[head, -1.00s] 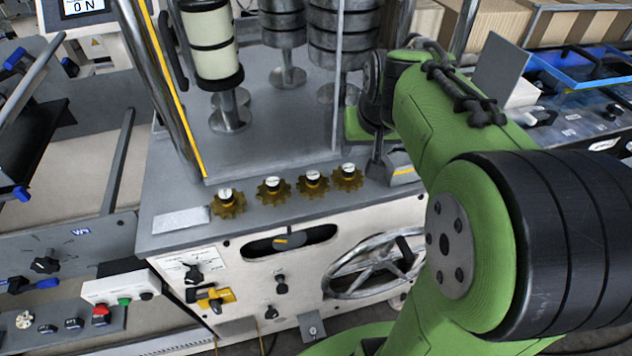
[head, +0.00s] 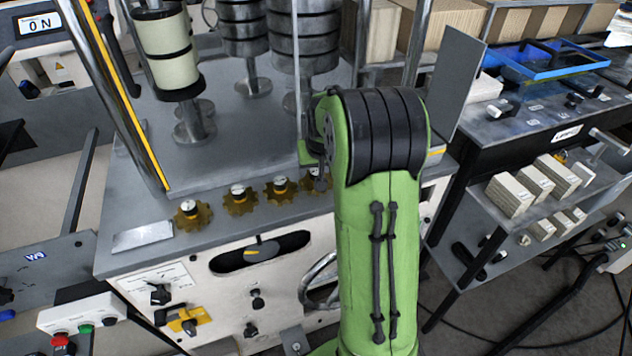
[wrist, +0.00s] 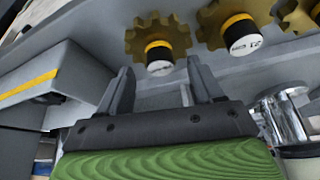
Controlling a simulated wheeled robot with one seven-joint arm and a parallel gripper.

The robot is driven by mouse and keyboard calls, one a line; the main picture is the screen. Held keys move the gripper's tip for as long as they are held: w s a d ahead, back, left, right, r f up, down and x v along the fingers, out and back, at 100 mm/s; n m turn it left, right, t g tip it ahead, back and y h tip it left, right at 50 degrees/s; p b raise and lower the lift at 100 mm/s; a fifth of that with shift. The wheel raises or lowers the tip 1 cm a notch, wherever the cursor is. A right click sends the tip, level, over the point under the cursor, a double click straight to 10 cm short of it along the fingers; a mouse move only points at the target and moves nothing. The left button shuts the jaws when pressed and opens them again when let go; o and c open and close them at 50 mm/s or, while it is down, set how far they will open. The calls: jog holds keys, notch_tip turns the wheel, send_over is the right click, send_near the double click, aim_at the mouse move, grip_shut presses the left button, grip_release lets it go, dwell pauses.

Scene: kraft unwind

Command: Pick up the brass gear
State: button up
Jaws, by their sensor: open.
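Several brass gears stand in a row on the grey machine top, each with a capped, yellow-banded hub. In the head view they are the leftmost gear (head: 193,216), a second gear (head: 238,202), a third gear (head: 281,190) and a rightmost gear, partly covered by my arm's end. In the wrist view my gripper (wrist: 158,80) is open and empty. Its fingers point towards the nearest brass gear (wrist: 157,38), whose white-topped hub lies between and just beyond the fingertips. Another gear (wrist: 233,24) sits to its right. In the head view my arm hides most of my gripper.
Metal stands with a cream roll (head: 165,48) and steel discs (head: 303,40) rise behind the gears. A yellow-striped post (head: 115,95) stands at left. In the wrist view a yellow-edged box (wrist: 45,80) lies left of my gripper. A shelf with blocks (head: 515,195) is at right.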

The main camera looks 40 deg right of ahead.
aim_at(317, 172)
jog(key=x, duration=0.3)
jog(key=shift+f, duration=0.1)
jog(key=shift+c, duration=0.5)
grip_shut()
